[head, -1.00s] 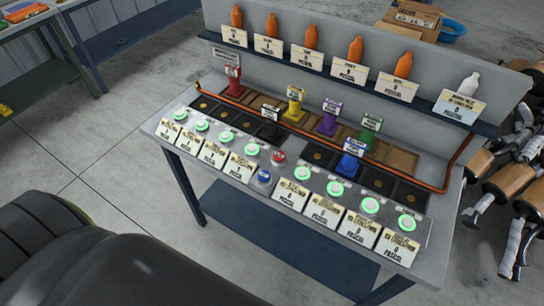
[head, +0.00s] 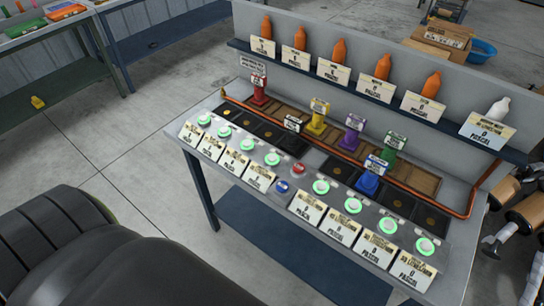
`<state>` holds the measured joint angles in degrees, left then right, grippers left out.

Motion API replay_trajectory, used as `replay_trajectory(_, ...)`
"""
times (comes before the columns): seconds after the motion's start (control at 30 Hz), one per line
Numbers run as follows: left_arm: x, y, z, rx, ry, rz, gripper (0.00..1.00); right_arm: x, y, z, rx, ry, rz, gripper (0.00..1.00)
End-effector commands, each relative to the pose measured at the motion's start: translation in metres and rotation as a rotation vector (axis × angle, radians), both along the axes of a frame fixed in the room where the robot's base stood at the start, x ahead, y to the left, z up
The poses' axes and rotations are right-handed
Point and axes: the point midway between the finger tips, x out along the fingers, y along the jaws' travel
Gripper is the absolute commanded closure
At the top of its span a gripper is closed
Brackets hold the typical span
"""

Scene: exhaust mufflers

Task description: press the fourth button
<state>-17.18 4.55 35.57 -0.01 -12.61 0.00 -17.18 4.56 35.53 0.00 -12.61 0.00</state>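A grey bench panel carries a row of round white buttons with glowing green rings. Counting from the left, they start with the first button (head: 205,119), the second (head: 224,131), the third (head: 247,144) and the fourth button (head: 272,159). A red button (head: 299,168) and a blue button (head: 282,186) sit in the middle. More green-ringed buttons follow to the right, from one beside the blue button (head: 321,186) to the far right one (head: 425,246). White label cards stand in front of the green-ringed buttons. Neither of my grippers is in view.
Behind the buttons stand red, yellow, purple, green and blue tagged pieces, including the blue piece (head: 368,183). Orange bottles and one white bottle (head: 498,109) line the shelf (head: 390,98). Mufflers (head: 530,212) lie at right. Open floor (head: 115,165) lies left of the bench.

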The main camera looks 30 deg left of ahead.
Motion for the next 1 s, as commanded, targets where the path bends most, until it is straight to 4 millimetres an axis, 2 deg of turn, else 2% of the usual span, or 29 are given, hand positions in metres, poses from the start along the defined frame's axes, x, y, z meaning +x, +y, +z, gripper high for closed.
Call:
replay_trajectory(0.07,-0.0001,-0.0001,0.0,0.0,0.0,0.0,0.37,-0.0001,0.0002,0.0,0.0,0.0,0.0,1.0)
replay_trajectory(0.53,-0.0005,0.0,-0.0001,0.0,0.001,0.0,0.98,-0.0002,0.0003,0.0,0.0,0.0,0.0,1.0)
replay_trajectory(1.0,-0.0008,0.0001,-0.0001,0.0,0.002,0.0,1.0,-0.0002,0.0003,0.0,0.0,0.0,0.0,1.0)
